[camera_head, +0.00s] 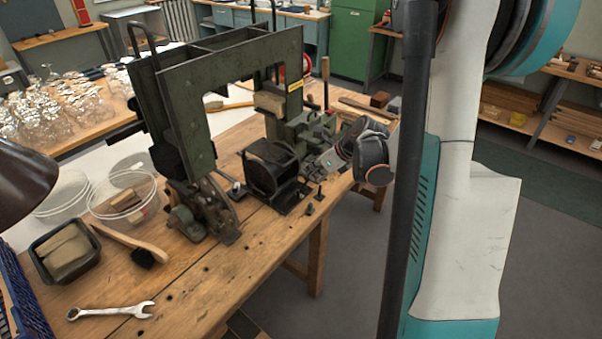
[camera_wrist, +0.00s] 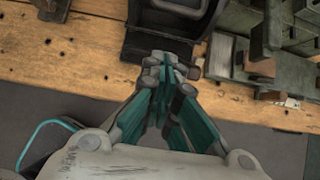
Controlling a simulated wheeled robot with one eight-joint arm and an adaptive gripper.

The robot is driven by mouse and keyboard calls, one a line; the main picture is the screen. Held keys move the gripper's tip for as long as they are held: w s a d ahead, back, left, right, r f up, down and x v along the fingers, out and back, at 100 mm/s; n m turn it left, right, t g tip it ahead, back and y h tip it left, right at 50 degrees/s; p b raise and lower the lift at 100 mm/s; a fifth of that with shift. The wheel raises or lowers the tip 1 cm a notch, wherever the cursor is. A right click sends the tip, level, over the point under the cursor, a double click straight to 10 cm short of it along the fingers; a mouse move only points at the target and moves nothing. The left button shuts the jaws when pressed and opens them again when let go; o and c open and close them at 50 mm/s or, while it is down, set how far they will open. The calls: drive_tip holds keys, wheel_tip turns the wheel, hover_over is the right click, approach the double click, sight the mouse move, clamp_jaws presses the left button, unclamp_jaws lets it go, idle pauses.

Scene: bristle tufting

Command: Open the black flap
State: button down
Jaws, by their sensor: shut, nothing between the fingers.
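A black box-like part (camera_head: 268,168) sits on the workbench at the foot of the green machine. It looks like the part that carries the black flap, but I cannot tell the flap's exact edges or whether it is open. In the wrist view the black part (camera_wrist: 150,38) lies just beyond my fingertips. My gripper (camera_head: 326,163) is at the bench's right edge, right of the black part, with its fingers together and empty. The fingers also show in the wrist view (camera_wrist: 165,68), close to the black part's near edge; I cannot tell whether they touch it.
The green machine frame (camera_head: 228,62) rises behind and left of the black part. Green metal blocks (camera_wrist: 290,50) stand close on the right in the wrist view. A brush (camera_head: 130,243), a wrench (camera_head: 110,311) and a black tray (camera_head: 41,262) lie on the left. The front bench is mostly clear.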

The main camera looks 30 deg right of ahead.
drive_tip(key=b+x, duration=0.3)
drive_tip(key=x, duration=0.6)
drive_tip(key=shift+w+a+f, duration=0.1)
drive_tip(key=shift+w+f, duration=0.05)
drive_tip(key=shift+w+a+r+b, duration=0.1)
drive_tip(key=shift+w+r+b, duration=0.1)
drive_tip(key=shift+r, duration=0.8)
drive_tip(key=shift+w+a+r+b, duration=0.1)
drive_tip(key=shift+r+b, duration=0.05)
drive_tip(key=shift+r, duration=0.85)
